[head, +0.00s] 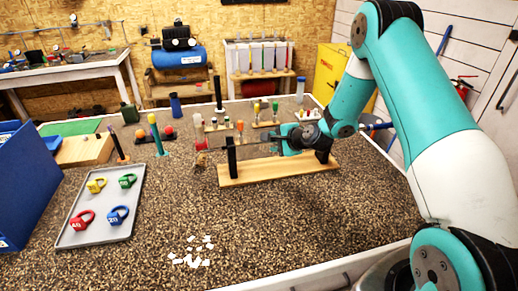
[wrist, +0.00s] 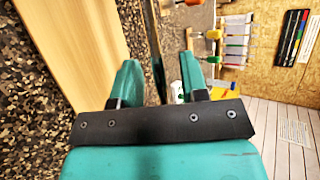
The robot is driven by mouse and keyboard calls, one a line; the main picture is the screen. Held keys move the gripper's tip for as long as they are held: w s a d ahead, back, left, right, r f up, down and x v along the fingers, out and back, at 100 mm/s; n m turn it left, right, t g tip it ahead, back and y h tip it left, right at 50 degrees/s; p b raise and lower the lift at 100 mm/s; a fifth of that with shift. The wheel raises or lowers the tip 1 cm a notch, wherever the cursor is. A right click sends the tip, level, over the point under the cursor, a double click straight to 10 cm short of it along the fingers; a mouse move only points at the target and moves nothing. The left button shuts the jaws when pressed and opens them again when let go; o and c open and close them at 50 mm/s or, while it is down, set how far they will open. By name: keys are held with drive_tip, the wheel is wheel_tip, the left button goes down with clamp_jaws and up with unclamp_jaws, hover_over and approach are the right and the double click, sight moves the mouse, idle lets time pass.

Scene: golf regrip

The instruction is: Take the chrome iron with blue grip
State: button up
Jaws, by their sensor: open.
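The iron rests across two black uprights on a wooden stand (head: 280,172). Its blue grip (head: 377,126) sticks out at the right, partly behind my arm. Its thin shaft (head: 253,145) runs left past the left upright; the head end is small and unclear there. My gripper (head: 284,141) is at the shaft between the two uprights. In the wrist view my gripper (wrist: 158,68) is open, with the dark shaft (wrist: 154,38) passing between its fingers. I see a gap on both sides of the shaft. The wooden stand (wrist: 75,40) is at the left there.
A grey tray (head: 125,232) with coloured ring-shaped pieces lies at the left, beside a blue bin (head: 22,190). White scraps (head: 192,254) lie in front. Small racks (head: 262,124) and upright grips stand behind the stand. The front right of the speckled table is clear.

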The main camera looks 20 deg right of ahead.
clamp_jaws()
wheel_tip(320, 180, up, 20)
drive_tip(key=b, duration=0.3)
drive_tip(key=shift+b, duration=0.35)
drive_tip(key=shift+r, duration=0.15)
wheel_tip(320, 180, up, 10)
drive_tip(key=p, duration=0.8)
drive_tip(key=shift+f, duration=0.2)
